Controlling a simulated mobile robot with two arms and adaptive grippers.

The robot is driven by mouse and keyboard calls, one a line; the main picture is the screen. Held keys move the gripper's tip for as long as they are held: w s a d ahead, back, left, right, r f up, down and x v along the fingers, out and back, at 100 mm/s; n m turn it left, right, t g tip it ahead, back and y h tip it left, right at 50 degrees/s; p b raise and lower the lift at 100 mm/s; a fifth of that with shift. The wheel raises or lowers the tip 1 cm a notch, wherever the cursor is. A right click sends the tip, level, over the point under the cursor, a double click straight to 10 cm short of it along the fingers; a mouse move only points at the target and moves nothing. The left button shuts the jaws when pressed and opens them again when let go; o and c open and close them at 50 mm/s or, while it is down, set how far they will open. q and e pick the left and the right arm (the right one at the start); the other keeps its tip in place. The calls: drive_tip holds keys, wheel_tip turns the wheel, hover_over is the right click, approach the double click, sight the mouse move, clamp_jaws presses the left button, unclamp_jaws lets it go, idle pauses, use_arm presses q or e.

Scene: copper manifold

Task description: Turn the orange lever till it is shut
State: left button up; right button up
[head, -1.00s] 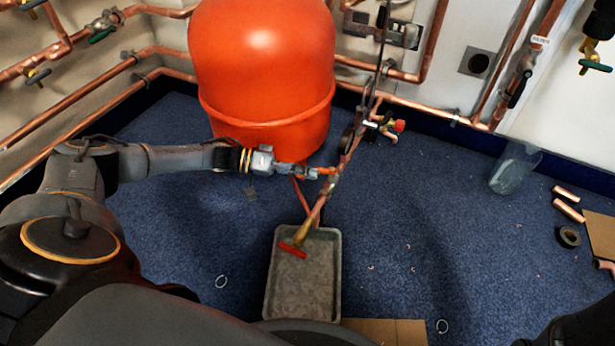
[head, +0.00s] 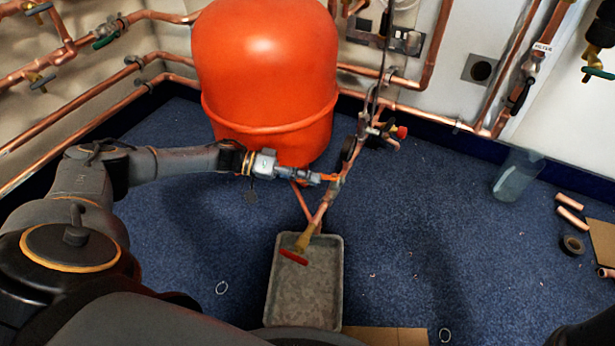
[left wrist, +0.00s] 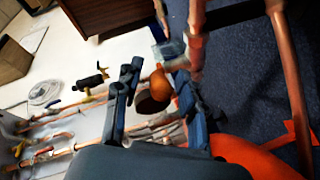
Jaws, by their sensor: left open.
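The orange lever (head: 330,178) is a small orange piece on the copper pipe assembly, in front of the large tank. In the left wrist view an orange rounded piece (left wrist: 160,85), likely the lever seen end-on, lies between my two dark fingers. My left gripper (head: 316,178) reaches in from the left, its tips at the lever. The left wrist view shows its fingers (left wrist: 158,100) spread, one on either side of the orange piece. I cannot tell whether they touch it. The lever's exact angle is too small to read. My right gripper is not in view.
A large orange tank (head: 265,70) stands right behind my left forearm. Copper pipes (head: 420,97) run along the walls. A clear container (head: 515,175) stands at right; blue floor between is mostly free.

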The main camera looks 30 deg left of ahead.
use_arm(q)
drive_tip(key=v, duration=1.2)
drive_tip(key=shift+c, duration=0.2)
